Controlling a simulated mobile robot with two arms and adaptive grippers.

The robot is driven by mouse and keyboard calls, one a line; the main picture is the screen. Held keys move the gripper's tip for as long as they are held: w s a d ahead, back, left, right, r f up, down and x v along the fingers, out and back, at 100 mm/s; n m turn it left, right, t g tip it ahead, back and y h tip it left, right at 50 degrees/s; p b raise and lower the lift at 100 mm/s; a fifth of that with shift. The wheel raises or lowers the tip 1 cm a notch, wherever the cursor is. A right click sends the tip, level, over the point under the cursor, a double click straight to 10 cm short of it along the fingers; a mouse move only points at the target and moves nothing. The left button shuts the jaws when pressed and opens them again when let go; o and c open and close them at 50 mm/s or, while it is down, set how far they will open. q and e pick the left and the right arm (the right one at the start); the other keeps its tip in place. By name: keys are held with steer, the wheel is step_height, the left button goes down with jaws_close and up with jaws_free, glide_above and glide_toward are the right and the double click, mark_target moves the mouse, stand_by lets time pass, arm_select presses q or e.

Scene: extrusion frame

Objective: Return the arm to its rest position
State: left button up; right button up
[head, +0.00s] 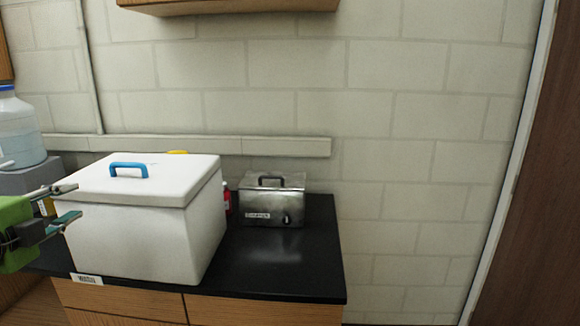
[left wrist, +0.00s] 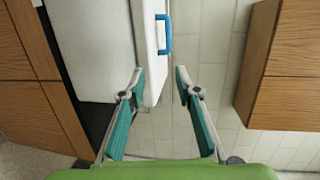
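My left gripper (head: 68,203) comes in from the left edge in the head view, in front of the left side of a white lidded box (head: 140,240). The lid appears closed on the box. Whether a fingertip touches the box I cannot tell. My right gripper is not in view.
The black counter (head: 285,265) has free room right of the box. A metal bath (head: 272,200) and a red bottle (head: 227,197) stand behind. A large bottle (head: 20,130) is at the far left. A wooden cabinet (head: 230,5) hangs above.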

arm_select(q)
steer(key=w+f+n+g, duration=0.2)
steer(key=w+f+n, duration=0.2)
steer(key=f, duration=1.2)
steer(key=w+f+n+g, duration=0.3)
steer(key=f, duration=1.2)
steer(key=s+d+f+n+g, duration=0.2)
steer(key=s+f, duration=0.1)
steer(key=f, duration=0.9)
steer(key=s+d+f+n+g, duration=0.1)
steer(key=s+f, duration=0.3)
steer(key=f, duration=0.8)
steer(key=s+d+f+n+g, duration=0.2)
steer(key=s+d+f, duration=0.2)
steer(key=s+f, duration=0.7)
steer(key=s+d+f+n+g, duration=0.1)
steer(key=s+d+f+g, duration=0.15)
steer(key=s+f, duration=0.85)
steer(key=s+d+f, duration=0.3)
steer(key=s, duration=0.6)
steer(key=s+d+f+n+g, duration=0.1)
steer(key=s+d+f, duration=0.2)
steer(key=s, duration=0.6)
steer(key=s+d+f+n+g+h, duration=0.1)
steer(key=s+d+f, duration=0.2)
steer(key=s, duration=0.6)
step_height(320, 180, down, 2)
steer(key=shift+s+f, duration=0.1)
steer(key=shift+s, duration=0.05)
